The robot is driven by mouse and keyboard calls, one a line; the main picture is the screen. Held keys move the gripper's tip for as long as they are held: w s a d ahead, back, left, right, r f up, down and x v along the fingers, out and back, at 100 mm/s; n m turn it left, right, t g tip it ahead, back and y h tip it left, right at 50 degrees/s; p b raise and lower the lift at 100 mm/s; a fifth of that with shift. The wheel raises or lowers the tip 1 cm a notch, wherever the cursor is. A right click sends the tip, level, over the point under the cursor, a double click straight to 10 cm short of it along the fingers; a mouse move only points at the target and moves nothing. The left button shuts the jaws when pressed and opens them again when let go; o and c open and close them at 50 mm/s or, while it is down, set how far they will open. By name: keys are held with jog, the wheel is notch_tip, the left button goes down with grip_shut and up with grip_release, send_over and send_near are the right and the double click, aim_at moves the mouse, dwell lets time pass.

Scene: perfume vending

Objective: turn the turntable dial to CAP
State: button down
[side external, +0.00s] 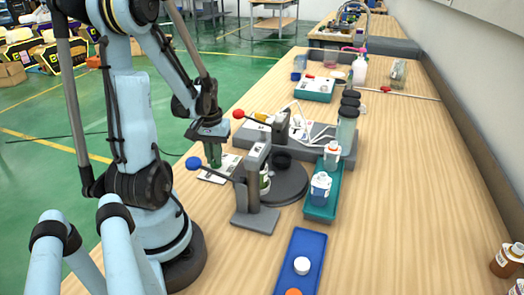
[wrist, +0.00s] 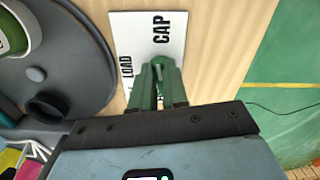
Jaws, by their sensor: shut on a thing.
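The white dial card (side external: 219,168) lies on the table left of the dark grey turntable (side external: 290,190). In the wrist view the card (wrist: 175,28) shows the words CAP and LOAD, with anything below LOAD hidden by my gripper. My gripper (side external: 213,160) points down over the card. In the wrist view its green fingers (wrist: 158,68) are closed together on the small dial (wrist: 146,74), just below the word CAP. The fingers hide most of the dial, so I cannot tell exactly where it points. The turntable (wrist: 95,85) is at the left there.
A green and white jar (side external: 264,182) sits on the turntable. A press with a blue-knobbed lever (side external: 194,163) stands close to my gripper, and a red-knobbed lever (side external: 239,114) is behind. A teal tray (side external: 317,212) with bottles and a blue tray (side external: 310,245) lie to the right.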

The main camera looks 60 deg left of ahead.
jog(key=shift+m, duration=1.1)
jog(key=c, duration=1.1)
grip_release()
jog(key=shift+c, duration=0.2)
notch_tip(320, 180, up, 12)
